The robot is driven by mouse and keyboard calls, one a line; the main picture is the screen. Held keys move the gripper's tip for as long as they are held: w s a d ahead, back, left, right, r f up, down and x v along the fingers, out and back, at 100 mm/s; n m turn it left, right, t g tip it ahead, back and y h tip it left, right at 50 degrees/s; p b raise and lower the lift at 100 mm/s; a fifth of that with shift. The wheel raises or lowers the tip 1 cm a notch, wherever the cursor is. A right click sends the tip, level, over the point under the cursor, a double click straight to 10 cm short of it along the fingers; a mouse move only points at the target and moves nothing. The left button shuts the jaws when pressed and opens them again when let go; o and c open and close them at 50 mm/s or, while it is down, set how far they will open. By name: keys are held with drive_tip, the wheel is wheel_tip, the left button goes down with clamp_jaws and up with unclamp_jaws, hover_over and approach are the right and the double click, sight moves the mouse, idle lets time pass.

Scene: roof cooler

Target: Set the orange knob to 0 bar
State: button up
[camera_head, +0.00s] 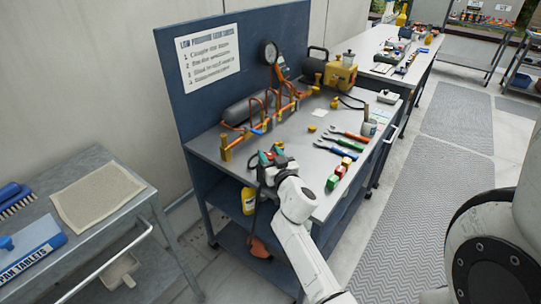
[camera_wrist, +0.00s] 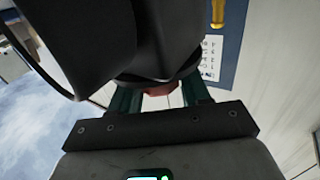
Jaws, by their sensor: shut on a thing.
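The gauge's reading is too small to make out. My gripper (camera_head: 270,155) is over the bench's front left edge, apart from the gauge. In the wrist view its dark green fingers (camera_wrist: 158,97) are shut on a reddish-brown part (camera_wrist: 160,89). A large black body (camera_wrist: 105,40) fills the upper left there and hides much beyond it.
Orange copper pipes with brass fittings (camera_head: 226,146) and a grey cylinder (camera_head: 250,108) run along the bench back. A yellow unit (camera_head: 341,76) stands at the far end. A dark hose hangs below my gripper.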

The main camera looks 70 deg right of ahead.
drive_tip(key=y+p, duration=0.1)
drive_tip(key=p, duration=0.2)
drive_tip(key=shift+r+n+t, duration=0.35)
drive_tip(key=shift+n+t, duration=0.05)
drive_tip(key=p, duration=0.3)
drive_tip(key=shift+f+n+t+y, duration=0.1)
drive_tip(key=shift+n+t+y, duration=0.2)
drive_tip(key=shift+f+y+p, duration=0.2)
drive_tip(key=shift+y+p, duration=0.1)
drive_tip(key=shift+p, duration=0.15)
drive_tip(key=o, duration=0.9)
drive_tip(key=shift+o, duration=0.2)
drive_tip(key=shift+s, duration=0.1)
drive_tip(key=p+v, duration=0.1)
drive_tip(key=v, duration=0.9)
drive_tip(key=shift+s+a+f, duration=0.2)
drive_tip(key=shift+s, duration=0.05)
drive_tip(key=shift+w, duration=0.1)
